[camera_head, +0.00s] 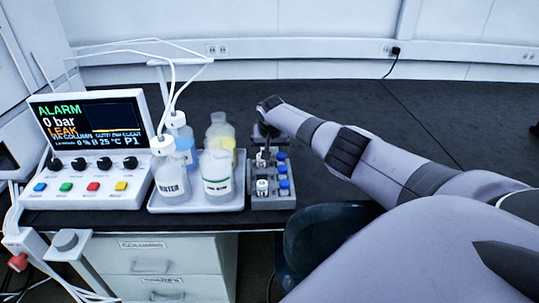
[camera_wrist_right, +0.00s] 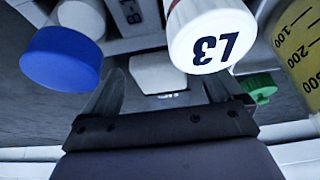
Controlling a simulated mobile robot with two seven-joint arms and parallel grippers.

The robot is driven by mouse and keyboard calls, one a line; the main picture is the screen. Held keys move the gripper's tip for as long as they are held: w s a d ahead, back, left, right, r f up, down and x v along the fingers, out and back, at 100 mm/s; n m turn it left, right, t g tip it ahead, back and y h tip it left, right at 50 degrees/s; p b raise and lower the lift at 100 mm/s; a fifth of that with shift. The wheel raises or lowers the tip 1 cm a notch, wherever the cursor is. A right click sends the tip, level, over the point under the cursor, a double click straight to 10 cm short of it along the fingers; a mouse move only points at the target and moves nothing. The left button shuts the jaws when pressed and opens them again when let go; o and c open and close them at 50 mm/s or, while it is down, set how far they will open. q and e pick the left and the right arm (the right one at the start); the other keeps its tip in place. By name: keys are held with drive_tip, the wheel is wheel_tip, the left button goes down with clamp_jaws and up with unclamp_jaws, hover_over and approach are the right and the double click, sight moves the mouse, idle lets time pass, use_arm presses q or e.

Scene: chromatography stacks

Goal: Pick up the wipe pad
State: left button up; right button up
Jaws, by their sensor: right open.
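My right gripper (camera_head: 266,132) points down behind the vial rack, partly hidden by the wrist in the head view. In the right wrist view its two dark fingers (camera_wrist_right: 160,92) are apart with nothing clasped. A small white rounded block (camera_wrist_right: 158,72) shows between and beyond the fingers; it may be the wipe pad, but I cannot tell for sure. I cannot make out a wipe pad in the head view. My left gripper is not in view.
The grey rack (camera_head: 274,203) holds vials with blue and white caps. A white cap marked L3 (camera_wrist_right: 210,38) and a blue cap (camera_wrist_right: 62,58) are close to the fingers. A white tray (camera_head: 205,207) of bottles stands left. The dark bench (camera_head: 420,125) is clear behind my arm.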

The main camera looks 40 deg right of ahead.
drive_tip(key=c, duration=1.1)
drive_tip(key=shift+r, duration=0.1)
drive_tip(key=shift+r, duration=0.25)
wheel_tip(320, 180, up, 19)
drive_tip(key=shift+r+p, duration=0.2)
drive_tip(key=shift+p, duration=0.75)
